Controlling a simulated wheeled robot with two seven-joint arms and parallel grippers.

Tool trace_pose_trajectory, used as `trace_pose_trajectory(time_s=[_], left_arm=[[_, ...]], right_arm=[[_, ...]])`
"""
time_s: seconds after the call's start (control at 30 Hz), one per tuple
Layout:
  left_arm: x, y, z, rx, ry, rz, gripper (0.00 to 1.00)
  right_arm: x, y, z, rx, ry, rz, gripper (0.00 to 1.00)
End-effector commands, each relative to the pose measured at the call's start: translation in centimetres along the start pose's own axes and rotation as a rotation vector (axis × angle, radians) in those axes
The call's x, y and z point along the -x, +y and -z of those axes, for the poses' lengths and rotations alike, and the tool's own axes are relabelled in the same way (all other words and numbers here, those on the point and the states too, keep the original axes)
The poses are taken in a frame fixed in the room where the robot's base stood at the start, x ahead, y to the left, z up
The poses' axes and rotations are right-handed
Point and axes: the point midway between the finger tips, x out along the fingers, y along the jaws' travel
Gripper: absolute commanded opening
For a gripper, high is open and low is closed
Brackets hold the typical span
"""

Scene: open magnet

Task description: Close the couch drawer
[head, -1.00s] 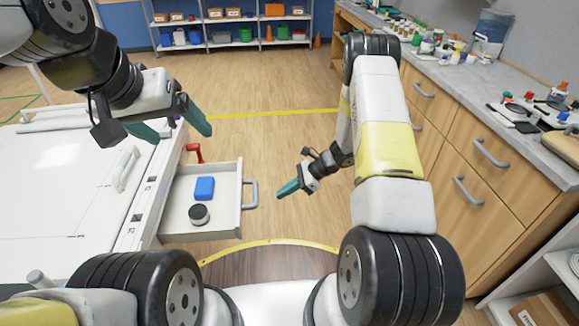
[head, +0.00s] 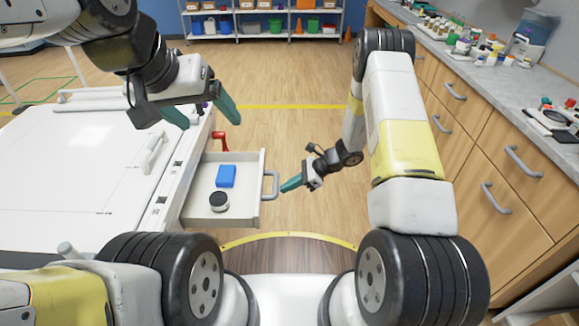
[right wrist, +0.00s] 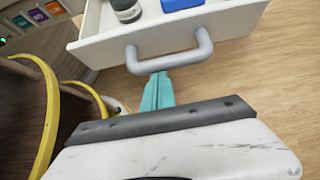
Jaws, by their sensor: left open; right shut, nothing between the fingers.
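The couch drawer (head: 250,202) stands pulled out from the side of the white couch (head: 75,170), with a grey handle (head: 271,186) on its front. It also shows in the right wrist view (right wrist: 110,48), with its handle (right wrist: 170,58) just beyond my fingertips. My right gripper (head: 284,188) is shut and empty, close to the right of the handle. In the right wrist view its teal fingers reach up to the handle; I cannot tell whether they touch. My left gripper (head: 208,115) is open and empty above the couch's right edge.
A wooden cabinet (head: 480,150) lines the right side. The floor between is clear.

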Motion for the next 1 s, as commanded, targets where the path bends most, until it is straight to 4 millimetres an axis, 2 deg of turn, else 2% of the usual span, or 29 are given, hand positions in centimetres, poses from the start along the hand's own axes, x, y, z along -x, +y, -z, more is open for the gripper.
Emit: trace_pose_trajectory(time_s=[0.27,0.7,1.0], left_arm=[[0.0,0.0,0.0,0.0,0.0,0.0,0.8],[0.0,0.0,0.0,0.0,0.0,0.0,0.8],[0.0,0.0,0.0,0.0,0.0,0.0,0.8]], right_arm=[[-3.6,0.1,-3.0,0.002,-0.004,-0.004,0.0],[-12.8,0.1,-10.5,0.002,-0.003,-0.003,0.0],[-17.1,0.1,-14.1,0.001,-0.003,-0.002,0.0]])
